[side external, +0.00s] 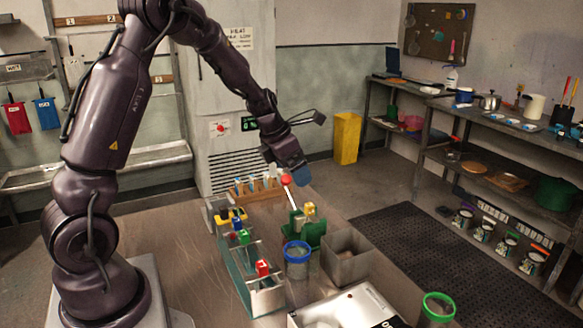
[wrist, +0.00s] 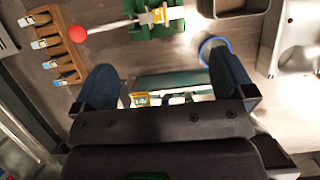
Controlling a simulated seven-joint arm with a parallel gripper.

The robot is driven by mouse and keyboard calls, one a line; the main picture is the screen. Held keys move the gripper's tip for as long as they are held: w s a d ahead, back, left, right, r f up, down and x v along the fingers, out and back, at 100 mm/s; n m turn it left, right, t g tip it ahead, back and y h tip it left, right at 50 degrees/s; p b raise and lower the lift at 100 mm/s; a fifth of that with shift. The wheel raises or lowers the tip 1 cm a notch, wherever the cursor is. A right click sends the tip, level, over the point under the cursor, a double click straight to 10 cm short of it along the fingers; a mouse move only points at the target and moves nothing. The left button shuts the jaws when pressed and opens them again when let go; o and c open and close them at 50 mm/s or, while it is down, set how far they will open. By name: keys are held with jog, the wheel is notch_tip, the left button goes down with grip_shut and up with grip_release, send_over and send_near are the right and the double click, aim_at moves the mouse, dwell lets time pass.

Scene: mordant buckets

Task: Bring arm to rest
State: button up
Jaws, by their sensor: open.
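My gripper (side external: 302,168) hangs in the air above the back of the metal table (side external: 190,270), angled downward at the end of my bent arm. In the wrist view its two dark blue fingers (wrist: 165,82) stand wide apart with nothing gripped between them. Below and beyond them are a green holder (side external: 315,235) with a red-balled stick (side external: 291,200) and a yellow tag on it, and a blue-rimmed bucket (side external: 297,262). The green holder also shows in the wrist view (wrist: 150,32). My gripper looks apart from all of these.
A long rack (side external: 262,290) with red, green, blue and yellow tagged pieces stands left of the bucket. A wooden rack (side external: 245,191) is at the back. A grey bin (side external: 347,262), a white box (side external: 345,308) and a green-rimmed bucket (side external: 438,306) are to the right. The table's left part is clear.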

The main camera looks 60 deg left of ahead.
dwell(0.3)
jog(key=s+d+r+m, duration=0.7)
jog(key=s+d+m, duration=0.3)
jog(key=m, duration=0.8)
jog(key=s+d+r+m+t, duration=0.1)
jog(key=s+d+r+m, duration=0.6)
jog(key=m, duration=1.1)
jog(key=s+d, duration=0.3)
jog(key=shift+s+r, duration=0.15)
